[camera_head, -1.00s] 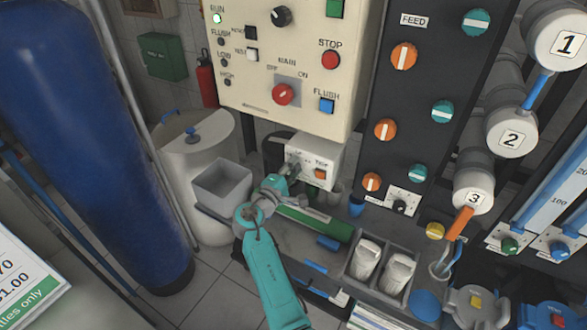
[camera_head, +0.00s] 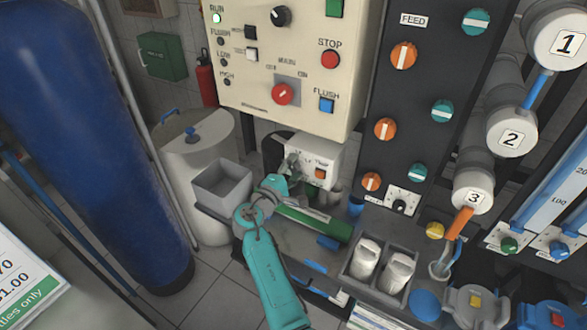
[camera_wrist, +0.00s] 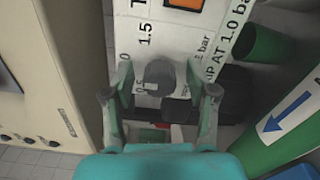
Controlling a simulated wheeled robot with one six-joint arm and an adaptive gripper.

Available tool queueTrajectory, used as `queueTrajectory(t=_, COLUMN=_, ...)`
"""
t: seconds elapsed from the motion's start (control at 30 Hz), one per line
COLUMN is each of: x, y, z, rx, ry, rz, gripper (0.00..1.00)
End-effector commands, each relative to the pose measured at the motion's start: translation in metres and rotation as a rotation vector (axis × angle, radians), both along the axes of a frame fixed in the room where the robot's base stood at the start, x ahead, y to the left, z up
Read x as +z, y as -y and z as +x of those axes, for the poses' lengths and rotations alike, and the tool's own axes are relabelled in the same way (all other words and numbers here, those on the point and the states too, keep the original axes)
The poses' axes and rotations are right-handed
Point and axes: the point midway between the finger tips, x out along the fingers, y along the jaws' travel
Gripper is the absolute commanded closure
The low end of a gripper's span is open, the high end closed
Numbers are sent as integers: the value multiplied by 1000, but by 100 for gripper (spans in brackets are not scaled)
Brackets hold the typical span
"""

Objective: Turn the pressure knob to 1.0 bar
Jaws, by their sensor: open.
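The white control box (camera_head: 326,158) stands below the large cream panel and has an orange switch (camera_head: 321,173). In the wrist view, its face (camera_wrist: 180,45) shows a dark grey knob (camera_wrist: 158,74) with scale marks, 1.5 and 0.5 among them, and printed text ending "AT 1.0 ba". My gripper (camera_wrist: 160,85) is open, with one finger on each side of the knob; I cannot tell whether they touch it. The knob's pointer direction cannot be made out.
A grey open bin (camera_head: 222,183) stands left of my arm. A green cylinder (camera_head: 318,222) lies below the box. The black valve board (camera_head: 420,70) with orange and teal knobs is at right. A grey tray (camera_head: 352,268) with white cartridges stands in front.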

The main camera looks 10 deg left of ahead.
Motion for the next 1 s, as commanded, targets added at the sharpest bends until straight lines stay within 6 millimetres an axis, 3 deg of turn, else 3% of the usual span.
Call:
queueTrajectory(t=0.17, x=-1, y=-6, z=-15, rx=2, ry=-1, rz=-1, gripper=42)
queueTrajectory(t=0.6, x=-1, y=-34, z=-92, rx=3, ry=-1, rz=0, gripper=42)
queueTrajectory(t=0.8, x=-1, y=-40, z=-109, rx=1, ry=-1, rz=-1, gripper=42)
queueTrajectory(t=1.0, x=-1, y=-41, z=-113, rx=0, ry=-1, rz=-1, gripper=42)
